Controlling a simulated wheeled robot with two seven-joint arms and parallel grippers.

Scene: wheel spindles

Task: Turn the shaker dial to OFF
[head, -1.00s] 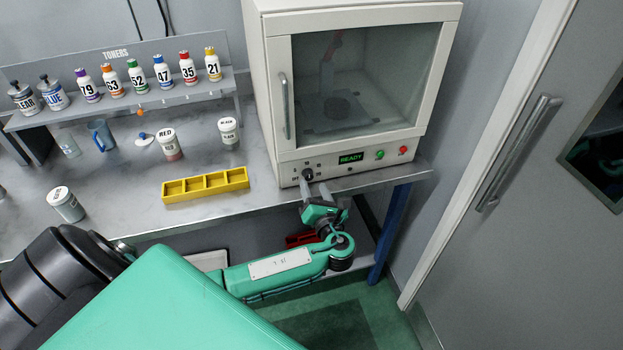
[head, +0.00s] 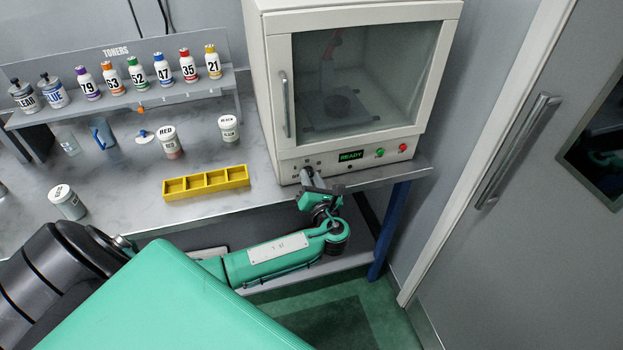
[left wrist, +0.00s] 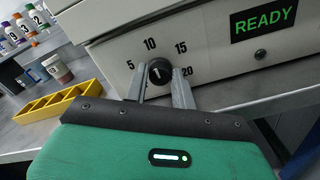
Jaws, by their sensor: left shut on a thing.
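The shaker dial (left wrist: 159,71) is a small round black knob with a white mark, on the front panel of the white shaker cabinet (head: 272,95). In the left wrist view the numbers 5, 10, 15 and 20 stand around it; I can see no OFF label. The white mark points roughly upward in that picture. My left gripper (head: 312,178) is shut on the dial, one finger on each side; in the wrist view the fingers (left wrist: 158,84) flank it. In the head view the fingers largely hide the dial. My right gripper is not in view.
A green READY display (head: 351,155), a green button (head: 380,152) and a red button (head: 403,147) are right of the dial. The cabinet door is shut. A yellow rack (head: 205,183) and several jars stand on the bench (head: 120,205) to the left.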

